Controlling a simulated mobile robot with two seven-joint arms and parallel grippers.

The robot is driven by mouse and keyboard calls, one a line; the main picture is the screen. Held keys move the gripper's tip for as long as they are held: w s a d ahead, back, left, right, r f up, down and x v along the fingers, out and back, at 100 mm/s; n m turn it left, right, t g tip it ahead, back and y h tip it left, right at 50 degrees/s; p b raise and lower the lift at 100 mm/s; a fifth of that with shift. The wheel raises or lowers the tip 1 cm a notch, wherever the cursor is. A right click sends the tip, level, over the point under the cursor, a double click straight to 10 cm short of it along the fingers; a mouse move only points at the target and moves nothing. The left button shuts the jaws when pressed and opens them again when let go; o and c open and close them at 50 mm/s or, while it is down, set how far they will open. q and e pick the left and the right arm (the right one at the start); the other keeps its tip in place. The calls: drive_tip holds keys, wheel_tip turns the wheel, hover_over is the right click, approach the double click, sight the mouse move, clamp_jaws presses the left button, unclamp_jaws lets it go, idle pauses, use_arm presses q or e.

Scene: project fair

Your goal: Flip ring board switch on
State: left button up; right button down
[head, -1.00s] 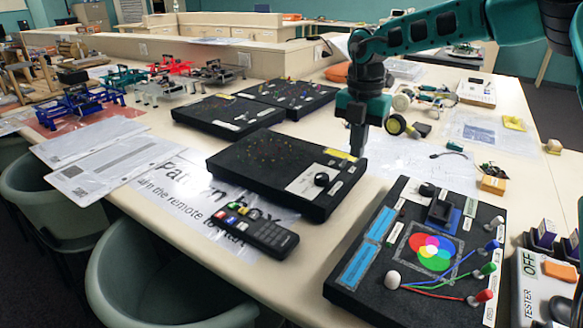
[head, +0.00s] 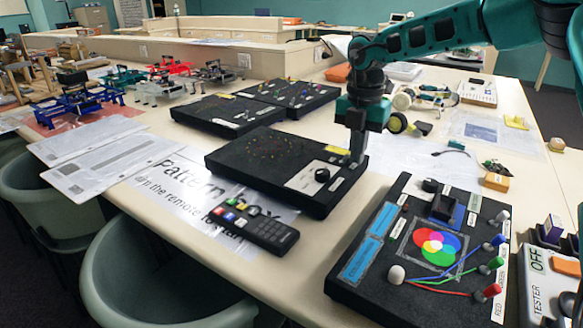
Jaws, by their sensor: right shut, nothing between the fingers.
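A black board (head: 250,178) stands mid-table with faint coloured dots on its top, a black knob on a white label, and a yellow label (head: 339,152) at its far right edge. I cannot read a ring board name on it, and the switch does not show clearly. My right gripper (head: 357,161) points straight down at this board's right corner, fingers shut and empty. Its tips are at or just above the board's edge; contact cannot be told. The gripper covers that corner. My left gripper is not in view.
A black remote (head: 264,232) lies on a printed sheet in front. A colour-mixing board (head: 360,287) with knobs and wires stands at the front right, beside a tester box (head: 540,287). Two more black boards (head: 226,117) (head: 292,92) stand behind. A wheeled gadget (head: 399,123) lies right of the gripper.

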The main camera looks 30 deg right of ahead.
drive_tip(key=shift+f+b, duration=0.45)
drive_tip(key=shift+f, duration=0.15)
drive_tip(key=shift+w+a, duration=0.3)
drive_tip(key=shift+w, duration=0.4)
drive_tip(key=shift+w+a, duration=0.1)
drive_tip(key=shift+r, duration=0.1)
drive_tip(key=shift+s+r+p, duration=0.15)
drive_tip(key=shift+r+p, duration=0.8)
drive_tip(key=shift+r, duration=0.8)
drive_tip(key=shift+s+r+p, duration=0.15)
drive_tip(key=shift+r+p, duration=0.75)
drive_tip(key=shift+r, duration=0.8)
